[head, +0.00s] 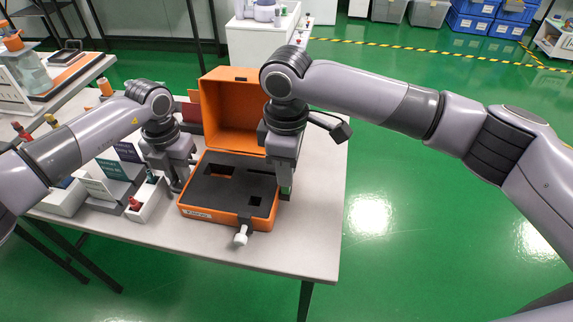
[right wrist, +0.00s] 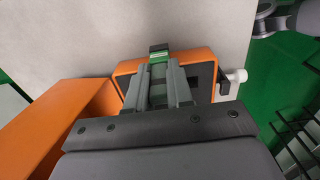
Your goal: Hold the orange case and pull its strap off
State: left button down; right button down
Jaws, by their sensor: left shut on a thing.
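The orange case (head: 215,217) stands open on the table, lid up at the back, dark foam with cut-outs inside. In the right wrist view its orange rim (right wrist: 126,69) shows beyond my fingers. My left gripper (head: 178,187) is shut at the case's left edge. My right gripper (head: 286,193) is low at the case's right side; it also shows in the right wrist view (right wrist: 162,68). A small black and green piece (right wrist: 158,52) lies at its fingertips, over the case rim. I cannot tell whether this is the strap or whether the fingers grip it.
A dark clamp with a white knob (head: 240,237) sits at the case's front edge. Grey holders with cards (head: 112,185) and a white tray (head: 148,203) stand left of the case. The table (head: 316,210) is clear at the right.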

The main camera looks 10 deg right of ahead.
jog(key=c, duration=1.6)
grip_release()
grip_shut()
jog(key=shift+r, duration=0.15)
jog(key=shift+r, duration=2.4)
